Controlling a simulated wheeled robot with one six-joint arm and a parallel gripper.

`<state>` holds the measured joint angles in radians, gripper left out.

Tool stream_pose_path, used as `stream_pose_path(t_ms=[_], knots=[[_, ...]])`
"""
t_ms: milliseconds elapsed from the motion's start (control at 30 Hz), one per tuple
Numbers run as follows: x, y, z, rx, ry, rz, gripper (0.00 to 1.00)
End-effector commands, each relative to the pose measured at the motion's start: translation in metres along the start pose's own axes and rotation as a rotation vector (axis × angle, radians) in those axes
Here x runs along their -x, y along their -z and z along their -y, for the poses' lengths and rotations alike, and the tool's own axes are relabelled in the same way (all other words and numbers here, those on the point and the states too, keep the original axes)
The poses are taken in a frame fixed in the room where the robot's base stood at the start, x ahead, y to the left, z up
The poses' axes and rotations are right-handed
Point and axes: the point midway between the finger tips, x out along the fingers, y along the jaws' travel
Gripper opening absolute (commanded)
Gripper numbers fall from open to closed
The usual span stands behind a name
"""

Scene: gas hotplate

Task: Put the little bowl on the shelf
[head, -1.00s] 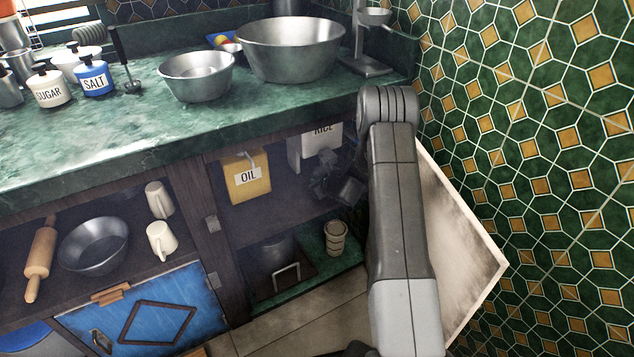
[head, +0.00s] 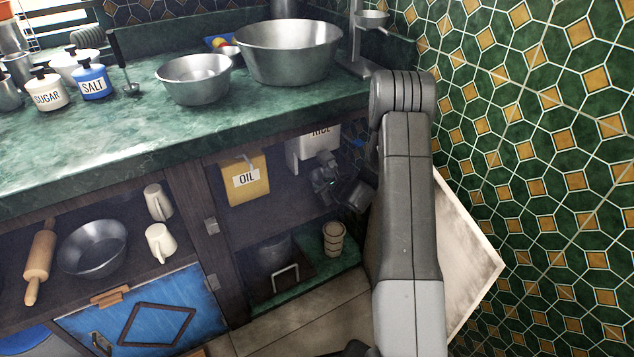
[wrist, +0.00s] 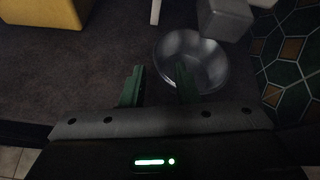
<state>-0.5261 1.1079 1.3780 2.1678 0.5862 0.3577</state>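A small metal bowl (wrist: 205,65) sits on the dark cabinet shelf (wrist: 95,65) in the wrist view, and it appears upright. My gripper (wrist: 160,82) is open, with its two greenish fingers apart. The right finger overlaps the bowl's left part and the left finger is outside its rim; I cannot tell whether either touches. In the head view my gripper (head: 325,180) is inside the open cabinet, below the rice container. I cannot make out this bowl in the head view.
The yellow oil container (head: 245,180) and white rice container (head: 312,150) stand on the same shelf. An open door (head: 470,260) and tiled wall are at the right. Larger metal bowls (head: 195,80) stand on the counter. A grey block (wrist: 225,17) stands beside the small bowl.

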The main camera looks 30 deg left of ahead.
Motion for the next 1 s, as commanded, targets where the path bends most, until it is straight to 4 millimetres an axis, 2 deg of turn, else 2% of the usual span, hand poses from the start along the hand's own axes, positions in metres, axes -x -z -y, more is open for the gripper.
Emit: stream_pose_path(t_ms=[33,100,333,1000], knots=[[0.013,-0.001,0.001,-0.003,0.001,-0.002,0.28],[0.027,-0.001,0.001,-0.002,0.001,-0.001,0.28],[0.054,0.0,0.0,-0.001,0.001,0.0,0.28],[0.058,0.0,0.0,-0.001,0.0,0.0,0.28]])
